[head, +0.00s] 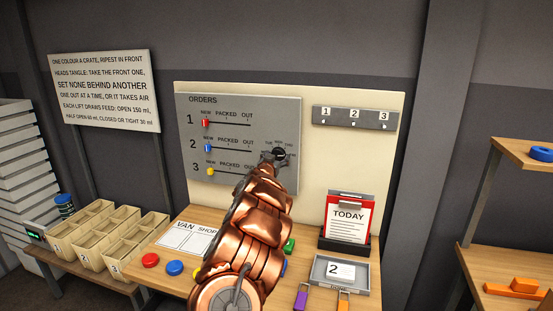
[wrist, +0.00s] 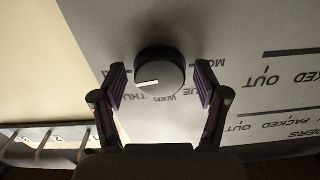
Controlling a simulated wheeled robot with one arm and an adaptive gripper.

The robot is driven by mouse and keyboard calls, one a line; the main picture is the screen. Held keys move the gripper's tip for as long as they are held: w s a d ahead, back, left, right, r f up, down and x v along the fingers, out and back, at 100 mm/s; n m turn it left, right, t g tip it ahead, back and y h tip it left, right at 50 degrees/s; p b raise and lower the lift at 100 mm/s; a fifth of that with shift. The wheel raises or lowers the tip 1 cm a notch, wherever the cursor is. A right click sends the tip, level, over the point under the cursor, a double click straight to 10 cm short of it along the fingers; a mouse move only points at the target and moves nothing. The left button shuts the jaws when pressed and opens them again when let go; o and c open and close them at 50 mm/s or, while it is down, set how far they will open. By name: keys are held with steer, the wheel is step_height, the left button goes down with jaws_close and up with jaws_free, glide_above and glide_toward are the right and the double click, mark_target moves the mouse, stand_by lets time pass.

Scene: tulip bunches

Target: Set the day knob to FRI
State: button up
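The day knob (wrist: 160,70) is round and black with a white pointer line. It is on the grey orders panel (head: 240,180); the knob also shows in the head view (head: 280,153). In the upside-down wrist view, the line points left and slightly down, to the side of the THU print. WED, part of TUE and part of MON are readable; I cannot see FRI there. My gripper (wrist: 160,85) is open, with one finger on each side of the knob and a visible gap on both sides. In the head view, my copper arm hides part of the panel below the knob.
Red, blue and yellow sliders (head: 206,123) are on the panel left of the knob. A numbered strip (head: 354,118) is to the right. Below are a bench with a TODAY card (head: 348,218), a grey tray (head: 340,286) and coloured buttons (head: 150,260).

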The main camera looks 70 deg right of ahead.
steer(key=c, duration=1)
steer(key=shift+o, duration=0.2)
steer(key=shift+f+m+b, duration=0.15)
steer(key=shift+m+b, duration=0.15)
steer(key=shift+b, duration=0.35)
steer(key=shift+m+b, duration=0.35)
steer(key=shift+m, duration=0.05)
steer(key=o, duration=1.2)
steer(key=shift+c, duration=0.2)
steer(key=shift+a, duration=0.15)
